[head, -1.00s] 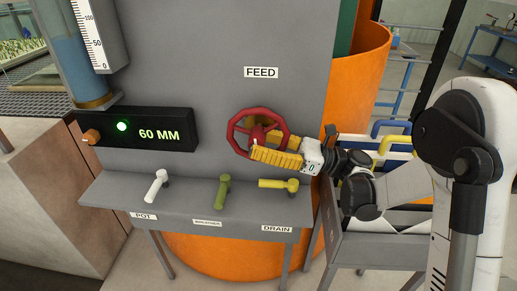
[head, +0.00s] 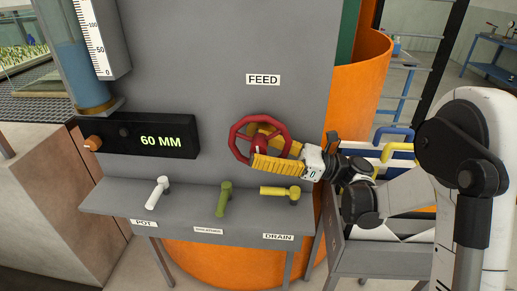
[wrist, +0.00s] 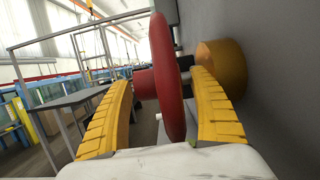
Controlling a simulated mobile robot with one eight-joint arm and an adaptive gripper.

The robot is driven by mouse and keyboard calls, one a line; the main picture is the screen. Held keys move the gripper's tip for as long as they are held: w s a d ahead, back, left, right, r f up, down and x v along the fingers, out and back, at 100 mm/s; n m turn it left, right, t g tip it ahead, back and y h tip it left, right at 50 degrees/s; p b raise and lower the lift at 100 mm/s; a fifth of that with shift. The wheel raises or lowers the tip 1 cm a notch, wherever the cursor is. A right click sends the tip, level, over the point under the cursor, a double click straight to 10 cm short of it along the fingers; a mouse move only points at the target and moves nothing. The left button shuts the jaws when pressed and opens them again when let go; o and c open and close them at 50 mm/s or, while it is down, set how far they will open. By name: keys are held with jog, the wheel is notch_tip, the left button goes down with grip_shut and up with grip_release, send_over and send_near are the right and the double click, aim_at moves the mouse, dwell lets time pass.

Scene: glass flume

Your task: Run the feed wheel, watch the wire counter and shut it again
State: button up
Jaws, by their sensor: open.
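The red feed wheel (head: 239,127) is on the grey panel below the FEED label (head: 263,79). My gripper (head: 257,147) is at the wheel, its yellow fingers open on either side of the rim. In the wrist view the wheel (wrist: 168,75) stands edge-on between the fingers of my gripper (wrist: 165,95), with visible gaps on both sides. My fingers hide part of the wheel.
A shelf below holds a white POT handle (head: 157,193), a green handle (head: 224,199) and a yellow DRAIN handle (head: 281,191). An orange knob (head: 93,143) is left of the counter. A tube of blue water (head: 82,60) with a scale stands upper left. An orange tank (head: 358,85) is behind.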

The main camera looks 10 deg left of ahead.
aim_at(259, 139)
notch_tip(259, 139, up, 10)
jog(key=shift+f, duration=0.2)
dwell(0.3)
